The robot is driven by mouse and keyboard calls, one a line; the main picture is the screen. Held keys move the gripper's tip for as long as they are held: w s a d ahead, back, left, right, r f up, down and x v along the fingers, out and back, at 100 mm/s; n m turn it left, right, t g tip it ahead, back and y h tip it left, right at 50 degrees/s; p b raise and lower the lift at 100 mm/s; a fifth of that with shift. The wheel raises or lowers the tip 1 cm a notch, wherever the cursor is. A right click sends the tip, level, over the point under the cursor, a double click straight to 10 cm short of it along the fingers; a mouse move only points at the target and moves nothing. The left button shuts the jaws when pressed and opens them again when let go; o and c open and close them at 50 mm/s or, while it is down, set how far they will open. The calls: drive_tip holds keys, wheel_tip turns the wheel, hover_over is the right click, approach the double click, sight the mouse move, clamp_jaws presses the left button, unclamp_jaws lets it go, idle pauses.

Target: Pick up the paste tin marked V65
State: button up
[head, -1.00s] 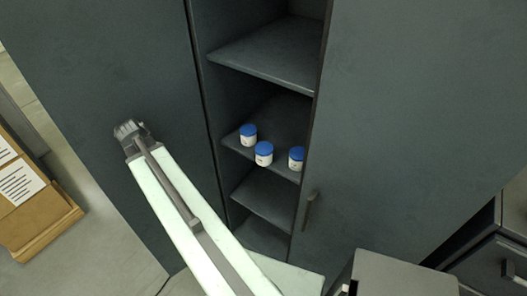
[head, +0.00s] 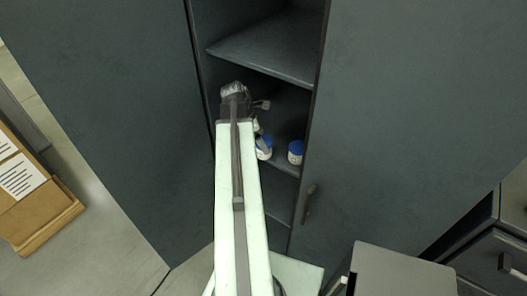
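Three white paste tins with blue lids stood on the middle shelf in the earlier head view. Now the middle tin (head: 264,148) shows only in part, its left side behind my arm. The right tin (head: 296,152) is in full view on the same shelf. The left tin is mostly or wholly hidden behind my arm. Marks on the tins are too small to read, so I cannot tell which is V65. My gripper (head: 259,105) is at the cabinet opening, above and left of the middle tin in the picture. My arm hides most of its fingers.
The dark cabinet has an upper shelf (head: 268,52) above the tins and more shelves below. Its left panel (head: 120,130) and right door (head: 400,120), with a handle (head: 309,203), flank the narrow opening. A brown board with papers (head: 45,215) is at far left.

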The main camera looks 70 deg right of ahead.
drive_tip(key=b+x, duration=0.4)
drive_tip(key=x, duration=0.1)
drive_tip(key=shift+w+f+b, duration=0.15)
drive_tip(key=shift+f+b, duration=0.05)
drive_tip(key=shift+b, duration=0.2)
drive_tip(key=shift+r, duration=0.2)
drive_tip(key=shift+c, duration=0.3)
drive_tip(key=c, duration=1.7)
